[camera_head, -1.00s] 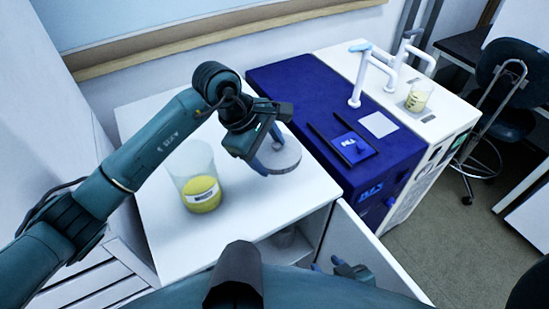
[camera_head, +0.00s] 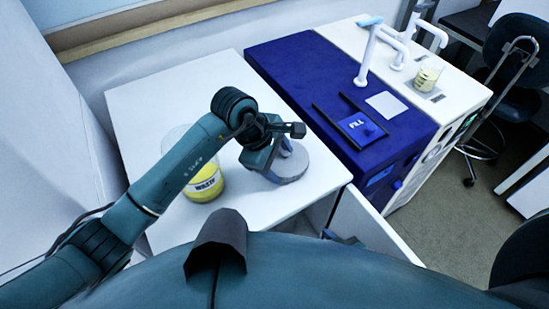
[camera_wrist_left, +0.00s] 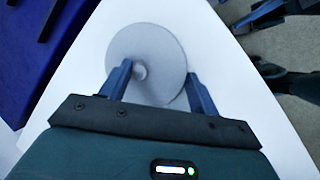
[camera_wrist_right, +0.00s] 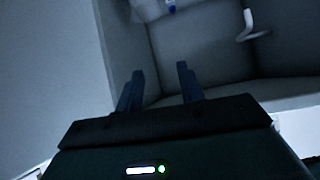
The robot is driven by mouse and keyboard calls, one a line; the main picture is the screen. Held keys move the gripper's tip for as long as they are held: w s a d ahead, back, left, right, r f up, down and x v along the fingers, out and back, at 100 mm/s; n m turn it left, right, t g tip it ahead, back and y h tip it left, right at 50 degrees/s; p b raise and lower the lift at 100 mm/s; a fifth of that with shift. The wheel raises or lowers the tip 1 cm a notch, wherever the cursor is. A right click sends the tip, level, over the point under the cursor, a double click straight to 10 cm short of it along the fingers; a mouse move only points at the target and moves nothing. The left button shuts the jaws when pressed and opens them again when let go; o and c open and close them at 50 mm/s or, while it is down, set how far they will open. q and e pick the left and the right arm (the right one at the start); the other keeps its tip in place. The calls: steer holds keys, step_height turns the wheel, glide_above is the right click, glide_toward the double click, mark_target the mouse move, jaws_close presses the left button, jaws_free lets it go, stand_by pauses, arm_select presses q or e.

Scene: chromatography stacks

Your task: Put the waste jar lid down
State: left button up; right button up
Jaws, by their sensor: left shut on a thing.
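The waste jar lid (camera_head: 292,168) is a round grey disc, flat on or just above the white table top; I cannot tell which. My left gripper (camera_head: 283,160) comes down over it and is shut on it. In the left wrist view the lid (camera_wrist_left: 166,50) shows a small round knob, and the left gripper's fingers (camera_wrist_left: 159,88) are spread across its near part. The clear waste jar (camera_head: 207,187) with yellow contents and a label stands to the left, partly hidden by my left arm. My right gripper (camera_wrist_right: 160,83) is open and empty, low in front of the cabinet.
The white table (camera_head: 140,105) has free room behind the jar and lid. A blue instrument (camera_head: 300,70) with a small tray stands against the right side. Beyond it is a white unit with taps and a beaker (camera_head: 426,78). An open cabinet door (camera_head: 375,225) is at the front right.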

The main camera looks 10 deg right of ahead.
arm_select(q)
steer(key=shift+s+r, duration=0.1)
steer(key=shift+r, duration=0.05)
steer(key=shift+d+f+b, duration=0.1)
steer(key=shift+f+b, duration=0.2)
steer(key=shift+f, duration=0.15)
steer(key=shift+f+b, duration=0.2)
steer(key=shift+b, duration=0.25)
steer(key=o, duration=0.6)
steer(key=shift+o, duration=1.7)
steer(key=shift+f, duration=0.1)
arm_select(e)
steer(key=shift+w+a+r, duration=0.1)
steer(key=shift+w+a, duration=0.1)
